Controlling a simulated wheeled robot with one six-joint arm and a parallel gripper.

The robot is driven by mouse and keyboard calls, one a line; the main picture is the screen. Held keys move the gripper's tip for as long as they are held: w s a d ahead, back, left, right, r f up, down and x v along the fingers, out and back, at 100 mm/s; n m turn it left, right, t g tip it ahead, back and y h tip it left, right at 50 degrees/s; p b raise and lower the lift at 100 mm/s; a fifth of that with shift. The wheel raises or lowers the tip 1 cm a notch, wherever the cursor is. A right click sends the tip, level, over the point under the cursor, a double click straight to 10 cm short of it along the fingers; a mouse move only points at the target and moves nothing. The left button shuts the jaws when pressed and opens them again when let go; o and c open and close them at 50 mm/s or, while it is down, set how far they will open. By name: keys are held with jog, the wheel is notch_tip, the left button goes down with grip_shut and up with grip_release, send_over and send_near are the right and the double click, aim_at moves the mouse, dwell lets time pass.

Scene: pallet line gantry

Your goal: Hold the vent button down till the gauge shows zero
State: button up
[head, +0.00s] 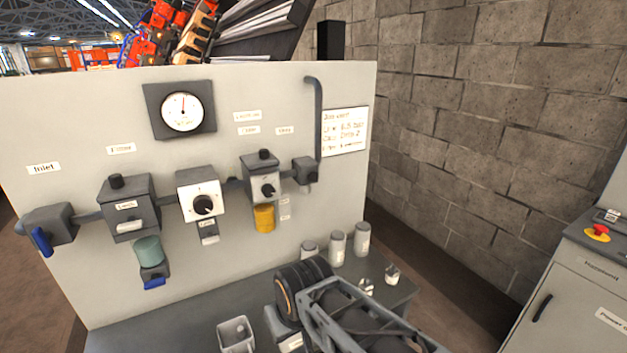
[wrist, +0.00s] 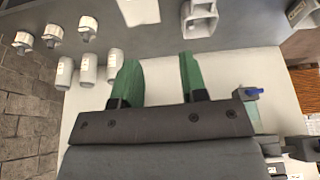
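The round gauge (head: 182,112) is at the top of the pale panel, its needle pointing about straight up; its numbers are too small to read. I cannot tell which part is the vent button, as the labels are blurred. Dark knobs stand on top of the left grey box (head: 116,181) and the right grey unit (head: 263,154). A white-faced unit (head: 203,206) with a black dial sits between them. My gripper (wrist: 157,78) is open with two green fingers apart and nothing between them. In the head view my arm hides the gripper, low in front of the panel.
Grey canisters (head: 337,243) stand on the bench at the panel's foot, with an open container (head: 235,335) at the front. A blue handle (head: 41,240) is on the left inlet valve. A cabinet with a red button (head: 599,231) is at right, beside a block wall (head: 480,120).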

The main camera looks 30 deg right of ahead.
grip_shut()
dwell(0.3)
dwell(1.4)
